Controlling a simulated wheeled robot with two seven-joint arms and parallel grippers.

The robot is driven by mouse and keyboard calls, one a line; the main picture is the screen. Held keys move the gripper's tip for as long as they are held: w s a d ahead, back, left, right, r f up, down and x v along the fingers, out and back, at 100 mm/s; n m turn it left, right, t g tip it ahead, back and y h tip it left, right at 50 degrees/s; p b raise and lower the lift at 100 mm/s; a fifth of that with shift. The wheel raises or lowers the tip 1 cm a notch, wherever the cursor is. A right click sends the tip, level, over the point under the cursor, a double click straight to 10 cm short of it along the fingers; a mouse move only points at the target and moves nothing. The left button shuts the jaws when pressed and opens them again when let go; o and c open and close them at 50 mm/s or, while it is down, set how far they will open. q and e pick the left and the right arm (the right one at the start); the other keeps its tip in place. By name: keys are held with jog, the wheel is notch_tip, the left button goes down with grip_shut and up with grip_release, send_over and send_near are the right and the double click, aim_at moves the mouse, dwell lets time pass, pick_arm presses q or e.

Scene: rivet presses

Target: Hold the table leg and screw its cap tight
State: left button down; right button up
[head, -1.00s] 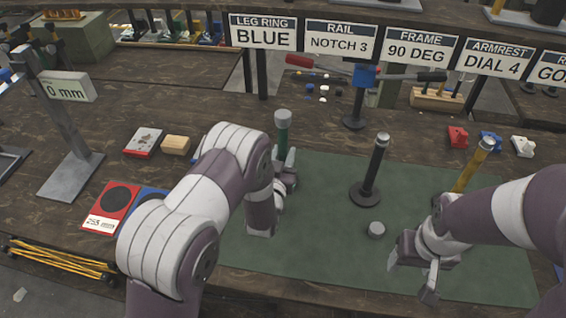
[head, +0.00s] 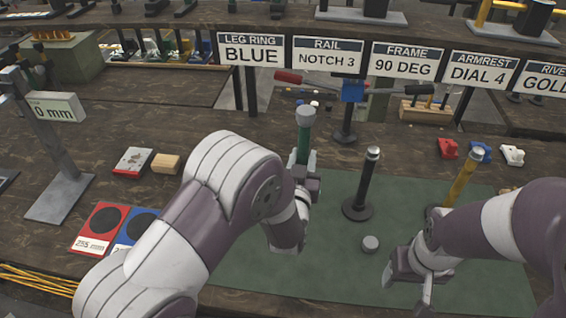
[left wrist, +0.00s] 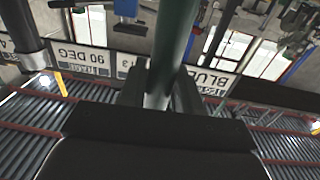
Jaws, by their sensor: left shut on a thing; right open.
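A dark green table leg (head: 303,148) with a grey top end stands upright in my left gripper (head: 304,172), which is shut on it. In the left wrist view the green leg (left wrist: 174,45) runs up between the two fingers (left wrist: 160,92). My gripper and arm hide the leg's lower end, so I cannot tell if it touches the mat. A small grey cylinder, likely the cap (head: 370,243), lies on the green mat. My right gripper (head: 405,290) is open and empty, to the right of and nearer than the cap.
A black post on a round base (head: 360,190) stands between the green leg and a yellow post (head: 463,178). Red (head: 447,149), blue and white blocks lie at the right. Label signs (head: 327,58) stand behind. The green mat (head: 320,275) is mostly clear in front.

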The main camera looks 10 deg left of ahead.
pick_arm(q)
jog(key=d, duration=0.1)
jog(key=s+d+r, duration=0.1)
jog(key=d+r, duration=0.1)
jog(key=shift+s+r, duration=0.1)
jog(key=shift+s, duration=0.15)
jog(key=c, duration=1.3)
grip_release()
grip_shut()
